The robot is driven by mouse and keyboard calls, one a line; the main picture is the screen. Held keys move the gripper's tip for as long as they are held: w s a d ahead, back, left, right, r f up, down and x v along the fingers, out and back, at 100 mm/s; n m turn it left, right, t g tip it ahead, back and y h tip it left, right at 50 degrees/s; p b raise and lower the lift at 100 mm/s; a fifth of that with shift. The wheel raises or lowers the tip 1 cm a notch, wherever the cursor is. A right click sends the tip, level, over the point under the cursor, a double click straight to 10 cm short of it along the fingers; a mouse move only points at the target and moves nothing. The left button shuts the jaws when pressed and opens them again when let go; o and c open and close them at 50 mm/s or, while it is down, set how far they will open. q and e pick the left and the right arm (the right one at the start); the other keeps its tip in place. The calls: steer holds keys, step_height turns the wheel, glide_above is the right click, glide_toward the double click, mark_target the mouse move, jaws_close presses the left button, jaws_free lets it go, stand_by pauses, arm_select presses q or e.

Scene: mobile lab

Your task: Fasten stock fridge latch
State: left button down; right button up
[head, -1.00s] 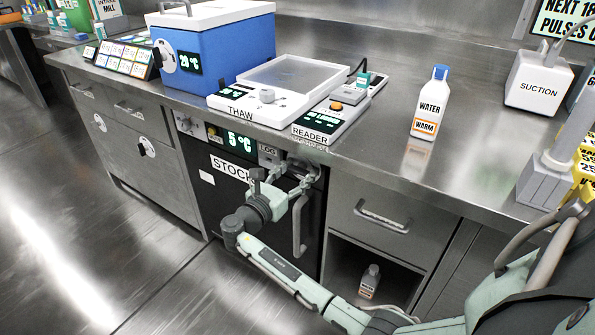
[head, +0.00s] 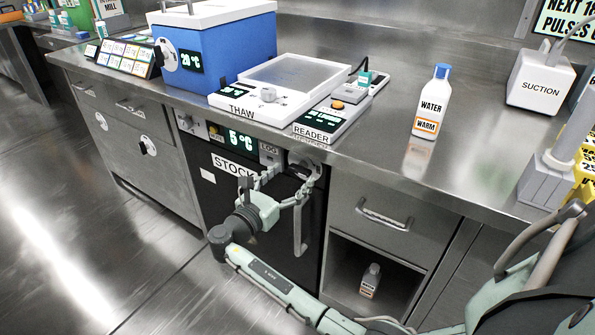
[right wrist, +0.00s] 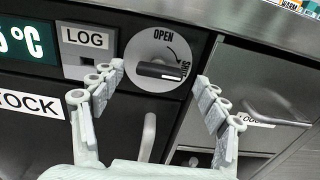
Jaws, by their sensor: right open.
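The stock fridge (head: 215,190) is a black-fronted unit under the bench, with a STOCK label and a 5 °C display; its door looks closed. Its latch (right wrist: 160,69) is a round grey dial marked OPEN at the top and SHUT at the right. The dark latch handle lies nearly level, its right end by the SHUT mark. My right gripper (head: 290,180) is open in front of the latch. In the right wrist view, its fingertips (right wrist: 160,76) stand to either side of the dial, with nothing held between them. My left gripper is not in view.
The fridge's vertical door handle (right wrist: 148,137) hangs below the latch. A drawer with a bar handle (head: 383,216) and an open shelf with a small bottle (head: 370,281) are to the right. The bench edge overhangs above. A water bottle (head: 431,103) stands on the bench.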

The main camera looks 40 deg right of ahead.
steer(key=v, duration=0.3)
steer(key=shift+s+a, duration=0.15)
steer(key=shift+a, duration=0.2)
